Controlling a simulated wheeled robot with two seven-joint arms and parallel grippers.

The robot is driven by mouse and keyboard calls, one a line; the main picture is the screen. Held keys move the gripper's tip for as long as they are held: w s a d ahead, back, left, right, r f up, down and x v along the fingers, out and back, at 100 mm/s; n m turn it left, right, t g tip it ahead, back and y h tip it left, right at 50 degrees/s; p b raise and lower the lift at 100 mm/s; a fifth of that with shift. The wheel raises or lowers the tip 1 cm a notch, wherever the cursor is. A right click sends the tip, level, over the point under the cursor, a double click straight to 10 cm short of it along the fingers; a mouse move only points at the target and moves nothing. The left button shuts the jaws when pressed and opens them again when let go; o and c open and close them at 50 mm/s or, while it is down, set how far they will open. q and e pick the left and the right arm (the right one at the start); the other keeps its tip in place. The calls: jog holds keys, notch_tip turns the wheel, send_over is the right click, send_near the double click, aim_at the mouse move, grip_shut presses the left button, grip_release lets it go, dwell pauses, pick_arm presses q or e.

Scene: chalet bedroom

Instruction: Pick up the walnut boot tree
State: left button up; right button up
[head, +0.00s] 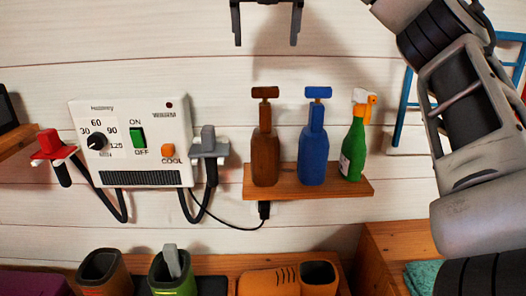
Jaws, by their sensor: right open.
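The walnut boot tree (265,150) is the brown one with a T-shaped handle. It stands upright at the left end of a small wooden wall shelf (300,192), beside a blue boot tree (312,150) of similar shape. My right gripper (266,42) hangs into the top of the head view with its two fingers apart and nothing between them. In the picture it is above the walnut boot tree, clear of it. My right arm (468,120) runs down the right side. My left gripper is not in view.
A green spray bottle (354,145) stands at the shelf's right end. A white control box (131,142) with hose-like dryers is on the wall to the left. Below are boots (104,270) and a wooden cabinet (395,240). A blue frame (402,110) is partly behind my arm.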

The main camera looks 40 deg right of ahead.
aim_at(266, 88)
jog(key=b+x, duration=0.1)
jog(key=x, duration=0.7)
jog(key=shift+w+d+f, duration=0.1)
jog(key=shift+w+f, duration=0.1)
jog(key=shift+f, duration=0.2)
jog(key=shift+w+d+f, duration=0.1)
jog(key=shift+d+f, duration=0.05)
jog(key=shift+f, duration=0.15)
jog(key=p+x, duration=0.1)
jog(key=x, duration=0.2)
jog(key=shift+w+d+f, duration=0.15)
jog(key=shift+d+f, duration=0.1)
jog(key=shift+w+f, duration=0.15)
jog(key=shift+f, duration=0.3)
jog(key=c, duration=1.6)
jog(key=shift+r, duration=0.15)
